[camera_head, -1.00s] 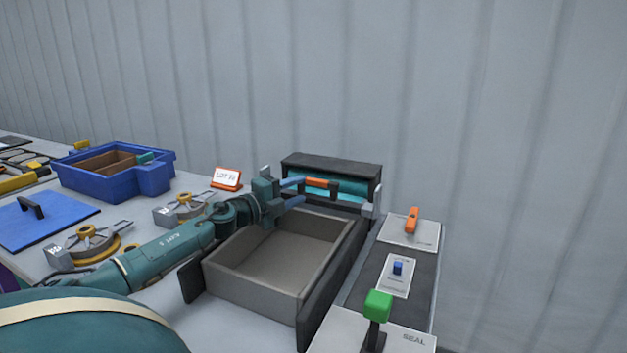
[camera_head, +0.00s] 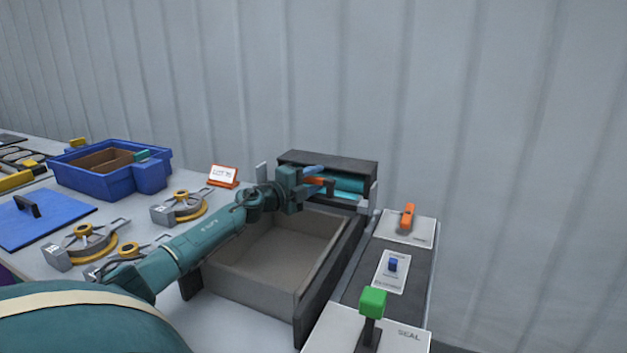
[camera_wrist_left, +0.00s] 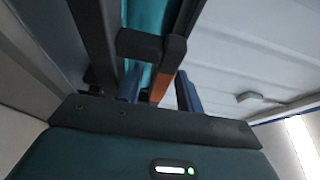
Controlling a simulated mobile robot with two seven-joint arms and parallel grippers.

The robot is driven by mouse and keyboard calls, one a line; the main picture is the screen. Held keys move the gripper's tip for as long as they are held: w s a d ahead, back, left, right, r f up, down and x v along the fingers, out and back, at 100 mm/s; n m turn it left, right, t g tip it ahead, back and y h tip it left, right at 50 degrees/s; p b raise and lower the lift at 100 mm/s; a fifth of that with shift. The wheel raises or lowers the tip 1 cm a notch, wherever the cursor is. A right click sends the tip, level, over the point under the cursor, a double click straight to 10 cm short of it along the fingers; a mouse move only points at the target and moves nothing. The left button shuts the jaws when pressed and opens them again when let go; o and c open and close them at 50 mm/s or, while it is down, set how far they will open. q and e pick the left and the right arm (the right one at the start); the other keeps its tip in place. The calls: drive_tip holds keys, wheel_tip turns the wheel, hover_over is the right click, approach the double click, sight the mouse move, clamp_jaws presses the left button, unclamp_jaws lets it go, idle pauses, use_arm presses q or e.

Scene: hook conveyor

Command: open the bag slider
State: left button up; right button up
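The slider's orange handle (camera_head: 319,181) sits on dark brackets at the front of a black housing (camera_head: 327,158), with teal material (camera_head: 348,184) behind it. My left gripper (camera_head: 313,178) is at this handle, its blue fingers pointing to the right. In the left wrist view, the orange handle (camera_wrist_left: 161,88) lies between the two open fingers, with a gap seen on either side. A dark bracket (camera_wrist_left: 150,44) is just ahead of the fingertips. My right gripper is in neither view.
A grey open bin (camera_head: 275,255) lies below my left arm. At its right, a panel holds an orange switch (camera_head: 408,216), a blue knob (camera_head: 393,264) and a green lever (camera_head: 373,302). A blue crate (camera_head: 95,180) and clamp-like fixtures stand at left.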

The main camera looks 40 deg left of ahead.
use_arm(q)
drive_tip(key=shift+c, duration=0.3)
clamp_jaws()
idle(0.3)
